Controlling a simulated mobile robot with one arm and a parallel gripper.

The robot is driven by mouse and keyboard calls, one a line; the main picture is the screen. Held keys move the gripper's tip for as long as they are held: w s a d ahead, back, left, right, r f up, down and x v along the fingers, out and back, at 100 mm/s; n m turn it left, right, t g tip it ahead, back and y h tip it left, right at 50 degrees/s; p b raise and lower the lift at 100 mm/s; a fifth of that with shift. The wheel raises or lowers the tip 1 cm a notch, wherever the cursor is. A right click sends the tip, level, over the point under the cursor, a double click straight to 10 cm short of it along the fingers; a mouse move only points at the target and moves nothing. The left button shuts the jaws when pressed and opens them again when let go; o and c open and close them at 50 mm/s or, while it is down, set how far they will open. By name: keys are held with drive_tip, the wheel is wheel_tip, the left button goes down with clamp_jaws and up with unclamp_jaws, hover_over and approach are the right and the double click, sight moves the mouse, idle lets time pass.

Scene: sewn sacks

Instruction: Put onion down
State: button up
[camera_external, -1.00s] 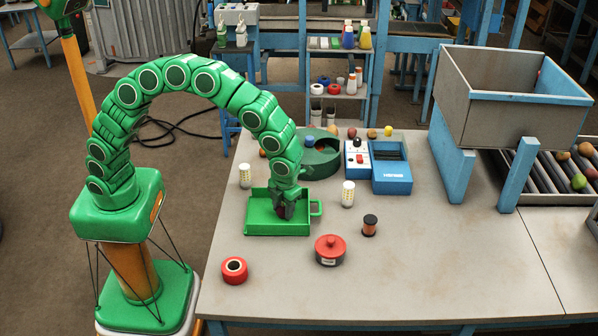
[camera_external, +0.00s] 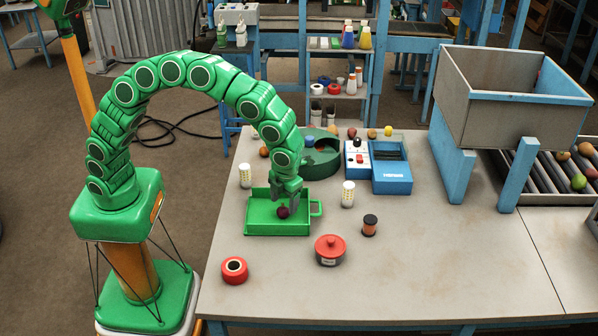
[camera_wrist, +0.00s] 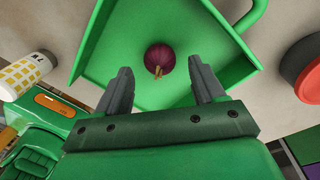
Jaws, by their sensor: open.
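The onion (camera_external: 283,212) is a small, round, dark purple-red bulb lying in the green tray (camera_external: 262,226). In the wrist view the onion (camera_wrist: 160,58) shows its pale stem end, and bare tray floor (camera_wrist: 115,45) lies around it. My gripper (camera_external: 286,199) is over the tray, just above and behind the onion. In the wrist view my gripper (camera_wrist: 160,84) is open, with its fingers spread wide to either side below the onion. I see a gap between each finger and the onion.
A red lidded pot (camera_external: 330,250), a dark spool (camera_external: 369,226), a red ring-shaped item (camera_external: 235,270) and white-yellow cylinders (camera_external: 348,194) (camera_external: 245,176) stand around the tray. A round green container (camera_external: 322,165) and a blue device (camera_external: 391,178) are behind. The table's right front is clear.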

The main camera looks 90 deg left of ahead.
sight(286, 210)
wheel_tip(286, 210, up, 9)
drive_tip(key=shift+w+d+f, duration=0.15)
drive_tip(key=shift+w+d, duration=0.1)
drive_tip(key=shift+w, duration=0.05)
drive_tip(key=o, duration=0.6)
drive_tip(key=s+a+n+y, duration=0.3)
drive_tip(key=s+a, duration=0.2)
drive_tip(key=a, duration=0.5)
drive_tip(key=s+a+n+y, duration=0.2)
drive_tip(key=s+a+n, duration=0.15)
drive_tip(key=a, duration=0.55)
drive_tip(key=s+a+n+y, duration=0.25)
drive_tip(key=s+a, duration=0.25)
drive_tip(key=a, duration=0.5)
drive_tip(key=shift+y, duration=0.35)
drive_tip(key=x, duration=0.9)
drive_tip(key=shift+a, duration=0.25)
drive_tip(key=v, duration=1)
